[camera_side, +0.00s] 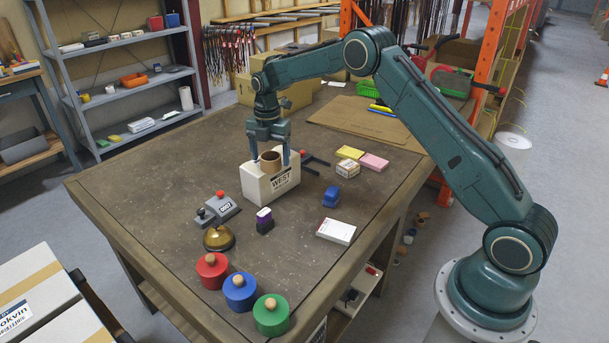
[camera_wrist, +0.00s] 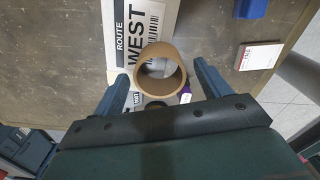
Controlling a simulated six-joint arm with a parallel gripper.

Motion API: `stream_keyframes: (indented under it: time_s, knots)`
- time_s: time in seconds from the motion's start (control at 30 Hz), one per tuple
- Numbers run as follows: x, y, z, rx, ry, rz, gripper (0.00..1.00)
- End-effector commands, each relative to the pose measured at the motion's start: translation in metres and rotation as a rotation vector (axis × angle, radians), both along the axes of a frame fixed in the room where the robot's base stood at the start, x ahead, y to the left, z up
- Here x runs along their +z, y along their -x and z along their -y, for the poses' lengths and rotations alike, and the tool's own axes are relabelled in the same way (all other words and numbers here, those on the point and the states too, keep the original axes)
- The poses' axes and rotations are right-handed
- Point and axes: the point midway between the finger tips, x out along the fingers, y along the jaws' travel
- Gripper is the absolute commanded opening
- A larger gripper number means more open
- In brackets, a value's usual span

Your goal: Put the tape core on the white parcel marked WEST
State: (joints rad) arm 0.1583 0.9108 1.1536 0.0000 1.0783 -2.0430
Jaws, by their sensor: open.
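My gripper (camera_side: 270,156) is open and points down over the parcel. Its two fingers stand on either side of the core, with a visible gap on each side in the wrist view. The contact between core and parcel top is partly hidden.
A white card box (camera_side: 336,231), blue block (camera_side: 331,196) and sticky pads (camera_side: 374,162) lie to the right. The left tabletop is clear.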

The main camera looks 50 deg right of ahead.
Motion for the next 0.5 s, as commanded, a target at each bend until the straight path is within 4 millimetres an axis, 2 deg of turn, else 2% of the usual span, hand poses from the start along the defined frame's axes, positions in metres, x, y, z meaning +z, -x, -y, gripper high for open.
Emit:
stream_keyframes:
  time_s: [0.5]
  knots:
    - [0.080,-0.001,0.000,0.000,0.001,0.004,0.76]
